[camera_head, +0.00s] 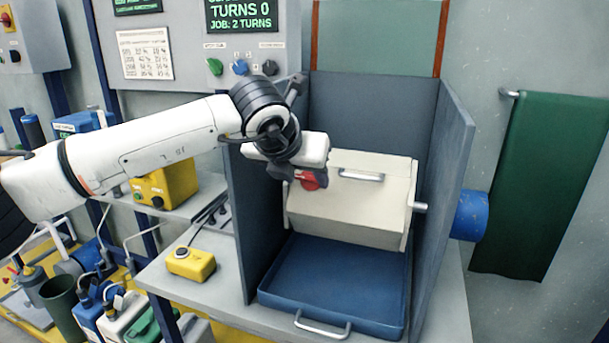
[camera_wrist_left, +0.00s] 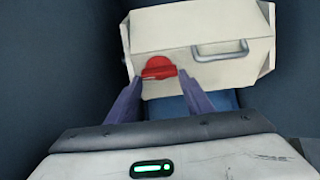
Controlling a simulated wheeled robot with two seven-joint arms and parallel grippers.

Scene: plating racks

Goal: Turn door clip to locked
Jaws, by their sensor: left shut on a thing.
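The red door clip (camera_head: 312,179) sits on the left part of the cream barrel's (camera_head: 345,213) front face. In the left wrist view the clip (camera_wrist_left: 158,66) shows a round base with a bar lying roughly level across it. My left gripper (camera_head: 300,178) is at the clip, shut on it; in the left wrist view its two fingers (camera_wrist_left: 160,84) stand on either side of the bar. The finger tips partly cover the clip in the head view. A metal handle (camera_head: 361,176) is to the right of the clip. My right gripper is not in view.
Grey-blue side panels (camera_head: 447,190) enclose the barrel left and right. A blue tray (camera_head: 335,285) lies below it. A yellow button box (camera_head: 190,263) stands on the bench to the left. A screen (camera_head: 241,16) above reads "TURNS 0".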

